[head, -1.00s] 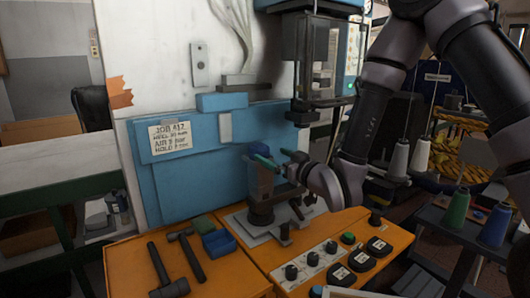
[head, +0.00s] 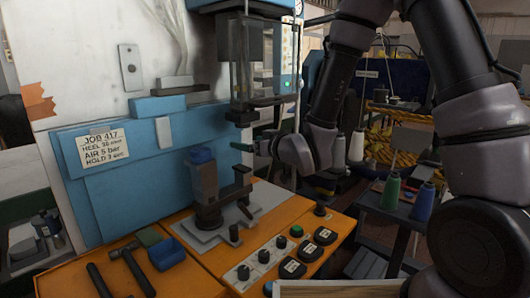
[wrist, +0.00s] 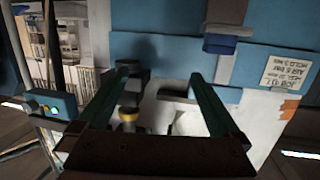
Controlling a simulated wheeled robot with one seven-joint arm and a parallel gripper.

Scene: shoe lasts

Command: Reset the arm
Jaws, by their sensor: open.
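My arm reaches in from the upper right of the head view. My gripper (head: 255,143) is at its end, in front of the blue machine, with its dark green fingers pointing left. In the wrist view my gripper (wrist: 160,82) shows two green fingers spread wide, with nothing held between them. A grey post with a blue block on top (head: 203,165) stands upright on the machine's light plate. My gripper is apart from it, to its right and a little higher in the head view.
The orange console (head: 190,262) carries a hammer (head: 132,266), a blue bin (head: 167,253) and several knobs and buttons. A job card (head: 104,148) is on the blue panel. A glass-sided guard (head: 262,60) hangs above the plate. Thread spools (head: 423,202) stand on a dark table at right.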

